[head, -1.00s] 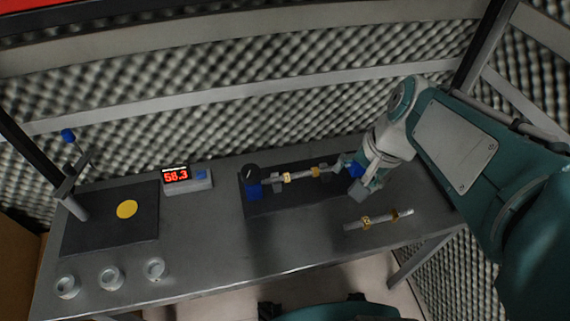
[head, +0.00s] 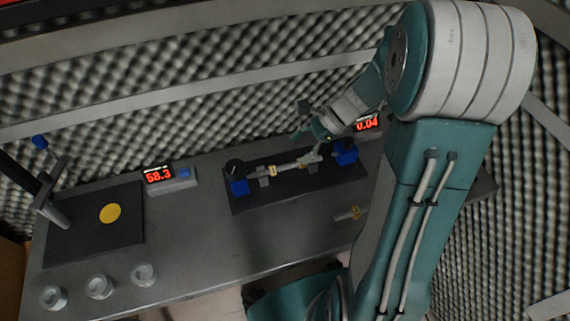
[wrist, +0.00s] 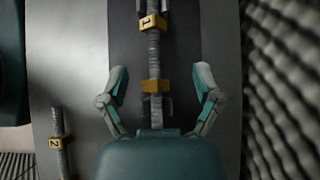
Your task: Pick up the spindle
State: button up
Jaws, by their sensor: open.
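A grey spindle with yellow bands (head: 286,166) lies across the supports of a dark fixture plate (head: 250,203). In the wrist view the spindle (wrist: 154,55) runs up the middle, and its far band is marked 1. My gripper (head: 306,147) is open over the right part of the spindle. In the wrist view its two fingers (wrist: 162,84) are spread on either side of the shaft, with gaps on both sides; their height above it is unclear. A second rod with a band marked 2 (wrist: 60,144) lies on the bench, partly hidden by my arm in the head view (head: 345,216).
Blue blocks (head: 239,186) and (head: 346,151) stand at both fixture ends. A red display (head: 367,122) sits behind the right end, another (head: 159,174) to the left. Round dishes (head: 99,287) and a dark pad (head: 75,233) occupy the bench's left. Foam walls stand close behind.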

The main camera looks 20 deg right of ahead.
aim_at(282, 166)
jog(key=x, duration=0.7)
jog(key=shift+s+d+f, duration=0.1)
jog(key=shift+s+f, duration=0.1)
jog(key=shift+f, duration=0.05)
grip_shut()
